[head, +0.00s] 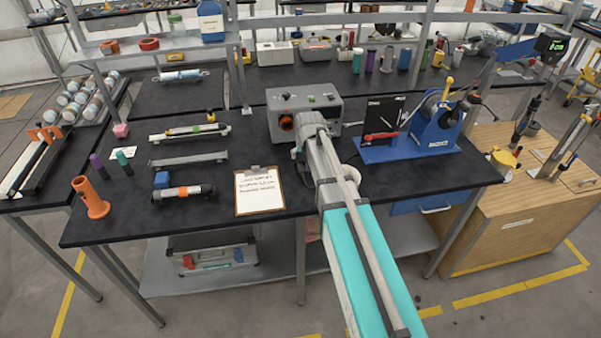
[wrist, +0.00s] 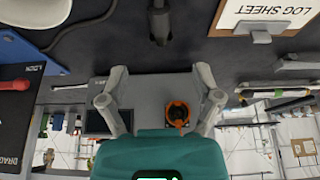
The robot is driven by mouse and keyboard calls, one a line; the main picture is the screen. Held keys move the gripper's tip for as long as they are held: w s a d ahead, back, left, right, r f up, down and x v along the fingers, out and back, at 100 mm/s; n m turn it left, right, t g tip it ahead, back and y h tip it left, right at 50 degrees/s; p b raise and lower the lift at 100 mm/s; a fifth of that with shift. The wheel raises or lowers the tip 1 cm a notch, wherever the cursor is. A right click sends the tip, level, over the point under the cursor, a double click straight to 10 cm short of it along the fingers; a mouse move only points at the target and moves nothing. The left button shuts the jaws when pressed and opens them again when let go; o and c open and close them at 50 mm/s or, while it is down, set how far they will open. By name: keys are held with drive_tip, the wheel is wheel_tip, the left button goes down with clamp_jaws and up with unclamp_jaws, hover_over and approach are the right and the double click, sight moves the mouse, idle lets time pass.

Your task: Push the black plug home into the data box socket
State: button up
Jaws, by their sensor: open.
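The grey data box (head: 285,100) stands at the back middle of the bench, with an orange-ringed socket (head: 286,122) on its front. In the wrist view the box (wrist: 150,90) lies beyond my fingers, and its orange socket (wrist: 178,112) shows near the right finger. The black plug (wrist: 159,24) is at the top middle of the wrist view, apart from my fingers and outside the socket. I cannot make out the plug in the head view, where my arm covers that area. My gripper (wrist: 161,80) is open, with nothing between its fingers.
A clipboard log sheet (head: 259,190) lies left of my arm. A blue machine with a black panel (head: 385,118) stands to the right of the box. Metal rods and fixtures (head: 190,132) lie to the left. A dark cable (wrist: 85,42) runs across the bench.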

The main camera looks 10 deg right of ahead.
sight(301, 167)
drive_tip(key=shift+b+x, duration=2.55)
drive_tip(key=shift+x, duration=0.55)
drive_tip(key=shift+f, duration=0.1)
drive_tip(key=shift+b+x, duration=2.4)
drive_tip(key=shift+x, duration=0.1)
drive_tip(key=shift+w, duration=0.1)
clamp_jaws()
drive_tip(key=shift+r, duration=0.25)
